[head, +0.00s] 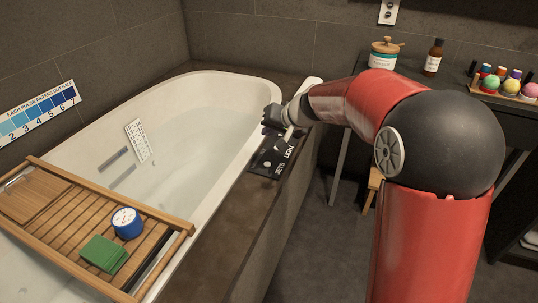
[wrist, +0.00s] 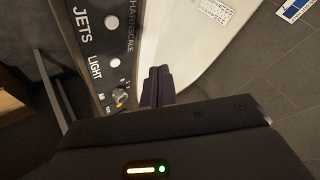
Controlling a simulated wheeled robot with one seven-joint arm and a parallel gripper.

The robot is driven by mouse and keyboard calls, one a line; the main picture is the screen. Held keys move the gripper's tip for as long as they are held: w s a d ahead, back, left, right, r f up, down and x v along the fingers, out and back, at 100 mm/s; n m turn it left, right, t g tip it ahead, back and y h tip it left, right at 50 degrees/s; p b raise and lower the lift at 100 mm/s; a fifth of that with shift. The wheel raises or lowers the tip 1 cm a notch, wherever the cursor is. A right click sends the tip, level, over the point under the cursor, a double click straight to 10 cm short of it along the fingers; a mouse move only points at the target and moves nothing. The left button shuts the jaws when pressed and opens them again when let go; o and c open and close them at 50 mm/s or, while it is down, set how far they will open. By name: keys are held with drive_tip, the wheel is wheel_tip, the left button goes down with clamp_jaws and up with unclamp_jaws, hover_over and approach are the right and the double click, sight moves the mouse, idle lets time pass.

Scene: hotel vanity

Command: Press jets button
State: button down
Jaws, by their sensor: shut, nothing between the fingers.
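The black control panel (head: 268,157) lies on the tub's ledge, with white words JETS and LIGHT. In the wrist view the panel (wrist: 107,45) shows a round pale button (wrist: 112,23) beside the word JETS. A second round button (wrist: 114,64) is beside LIGHT. My gripper (head: 270,118) is at the panel's far end, and hides part of it in the head view. In the wrist view my gripper (wrist: 159,72) has its fingers together and empty, to the right of the panel near the tub rim. I cannot tell whether the fingertips touch anything.
A metallic knob (wrist: 120,98) is on the panel close to my fingers. The white bathtub (head: 215,92) is beside the ledge. A dark counter (head: 455,110) with jars stands at the right.

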idle(0.3)
drive_tip(key=b, duration=0.4)
hover_over(267, 164)
drive_tip(key=f, duration=0.5)
drive_tip(key=d+f, duration=0.1)
drive_tip(key=f, duration=0.1)
drive_tip(key=shift+s+f, duration=0.25)
drive_tip(key=shift+s, duration=0.1)
drive_tip(key=shift+f+b, duration=0.65)
drive_tip(key=shift+b, duration=0.4)
drive_tip(key=shift+f, duration=0.1)
idle(0.3)
drive_tip(key=shift+f+b, duration=0.3)
drive_tip(key=shift+b, duration=0.35)
drive_tip(key=shift+f+b, duration=0.4)
drive_tip(key=shift+b, duration=0.15)
idle(0.4)
drive_tip(key=shift+r, duration=0.1)
drive_tip(key=shift+r+p, duration=0.45)
drive_tip(key=shift+r, duration=0.25)
drive_tip(key=shift+r, duration=0.1)
